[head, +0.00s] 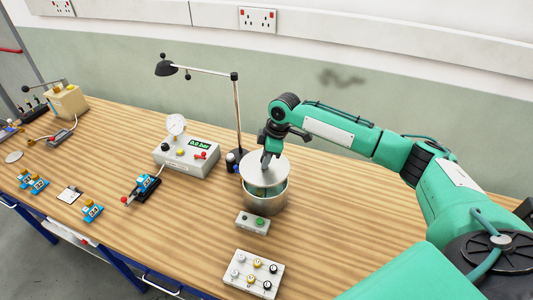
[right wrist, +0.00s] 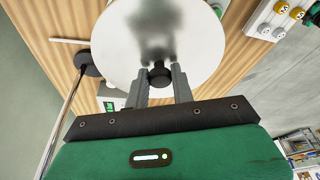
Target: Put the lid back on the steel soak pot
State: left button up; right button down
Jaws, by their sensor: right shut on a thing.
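The steel soak pot (head: 265,206) stands on the wooden bench near the middle of the head view. The round grey lid (head: 270,178) is over the pot and looks apart from its rim, with a gap at the front showing a dark, greenish inside. My right gripper (head: 267,158) is above the lid and shut on its black knob (right wrist: 160,74). In the right wrist view, the pale lid (right wrist: 190,45) spreads beyond the fingertips of my right gripper (right wrist: 160,82) and hides the pot. My left gripper is not in view.
A control box (head: 253,222) with a green button stands close in front of the pot. A lamp (head: 237,110) rises behind it, and a gauge box (head: 187,157) stands left. A knob box (head: 252,273) is at the front edge. Bare bench (head: 190,225) lies front left.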

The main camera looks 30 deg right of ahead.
aim_at(269, 166)
jog(key=shift+w+d+f, duration=0.1)
jog(key=shift+d, duration=0.1)
notch_tip(269, 166, down, 4)
jog(key=b, duration=0.5)
jog(key=shift+f, duration=1.1)
jog(key=shift+r+p, duration=0.1)
jog(key=shift+p, duration=0.8)
jog(key=shift+f+p, duration=0.25)
jog(key=shift+p, duration=0.5)
dwell(1.4)
dwell(0.4)
jog(key=c, duration=0.6)
grip_release()
